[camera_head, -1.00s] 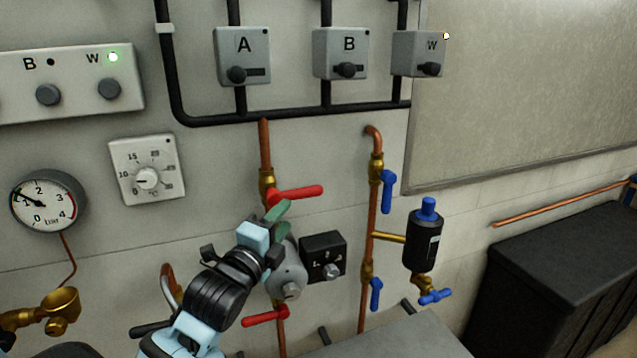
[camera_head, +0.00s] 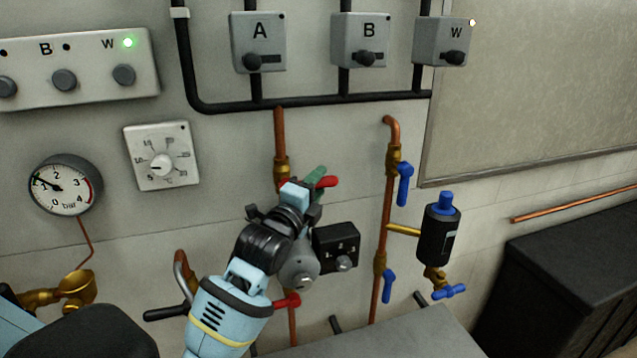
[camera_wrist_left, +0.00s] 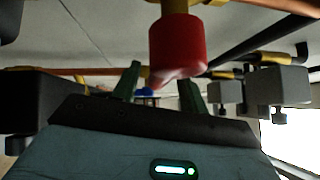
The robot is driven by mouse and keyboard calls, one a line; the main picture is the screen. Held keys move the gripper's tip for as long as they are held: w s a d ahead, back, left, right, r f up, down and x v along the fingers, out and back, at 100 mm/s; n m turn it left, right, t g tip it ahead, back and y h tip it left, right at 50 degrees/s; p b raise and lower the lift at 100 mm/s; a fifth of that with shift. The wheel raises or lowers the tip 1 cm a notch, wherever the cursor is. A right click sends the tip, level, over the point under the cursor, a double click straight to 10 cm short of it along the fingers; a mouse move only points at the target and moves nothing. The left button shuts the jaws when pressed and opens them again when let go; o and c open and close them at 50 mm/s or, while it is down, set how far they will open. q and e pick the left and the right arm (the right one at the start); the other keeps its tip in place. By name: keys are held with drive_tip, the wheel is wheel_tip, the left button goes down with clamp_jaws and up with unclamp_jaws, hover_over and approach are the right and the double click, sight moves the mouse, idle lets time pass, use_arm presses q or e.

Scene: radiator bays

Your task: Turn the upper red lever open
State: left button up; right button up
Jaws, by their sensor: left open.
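The upper red lever (camera_head: 328,182) sits at the brass valve (camera_head: 282,166) on the left copper pipe and points right, roughly level. My left gripper hides most of it; its outer end shows. My left gripper (camera_head: 313,179), with green fingers, is open at the lever. In the left wrist view the red lever (camera_wrist_left: 177,46) looms large in front of the open fingers (camera_wrist_left: 161,82), overlapping the right finger; I cannot tell whether they touch. My right gripper is not in view.
A lower red lever (camera_head: 288,300) sits below, partly behind my arm. A grey round pump (camera_head: 300,268) and black box (camera_head: 336,247) are close under the gripper. Blue levers (camera_head: 404,184) are on the right pipe. A grey surface (camera_head: 400,335) lies below.

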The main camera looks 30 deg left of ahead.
use_arm(q)
drive_tip(key=shift+w, duration=0.8)
clamp_jaws()
